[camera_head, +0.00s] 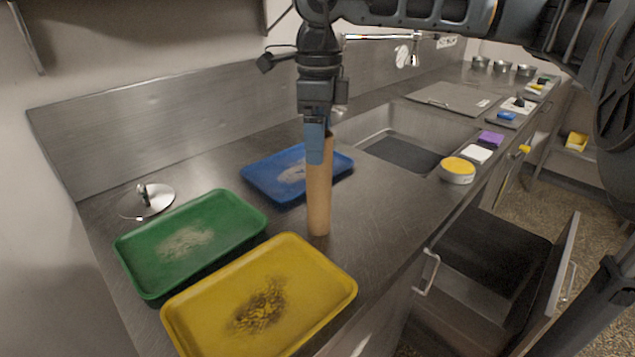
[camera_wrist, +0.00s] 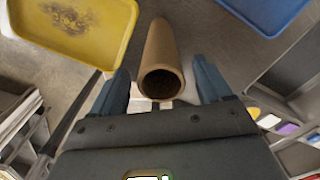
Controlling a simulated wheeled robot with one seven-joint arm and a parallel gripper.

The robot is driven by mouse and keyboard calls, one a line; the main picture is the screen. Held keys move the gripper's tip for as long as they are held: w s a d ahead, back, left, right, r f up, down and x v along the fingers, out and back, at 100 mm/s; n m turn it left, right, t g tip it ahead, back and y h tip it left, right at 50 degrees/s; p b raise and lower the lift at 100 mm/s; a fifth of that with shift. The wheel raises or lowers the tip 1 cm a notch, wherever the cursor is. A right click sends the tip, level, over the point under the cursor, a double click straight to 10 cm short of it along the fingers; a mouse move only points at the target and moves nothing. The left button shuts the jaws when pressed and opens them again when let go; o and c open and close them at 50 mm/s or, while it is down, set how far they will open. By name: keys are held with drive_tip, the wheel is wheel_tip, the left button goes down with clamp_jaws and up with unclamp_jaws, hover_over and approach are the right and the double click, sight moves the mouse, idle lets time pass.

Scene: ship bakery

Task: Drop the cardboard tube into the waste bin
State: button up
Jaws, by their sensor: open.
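The cardboard tube (camera_head: 319,195) is a brown cylinder standing upright on the steel counter, between the trays and the sink. In the wrist view its hollow open end (camera_wrist: 161,80) faces the camera. My gripper (camera_head: 317,145) is above it, pointing down, with its blue fingers at the tube's upper end. In the wrist view my gripper (camera_wrist: 162,85) is open, one finger on each side of the tube, with visible gaps. An open pull-out compartment (camera_head: 490,250) with a dark interior is below the counter at right; I cannot tell whether it is the waste bin.
A blue tray (camera_head: 262,186), a green tray (camera_head: 128,267) and a yellow tray (camera_head: 345,296) lie close around the tube. A metal lid (camera_head: 147,200) lies at left. A sink (camera_head: 400,125) is behind, with a yellow-topped round container (camera_head: 457,171) at its right.

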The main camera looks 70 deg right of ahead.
sight(319, 179)
drive_tip(key=shift+f, duration=1.6)
clamp_jaws()
drive_tip(key=shift+r, duration=0.15)
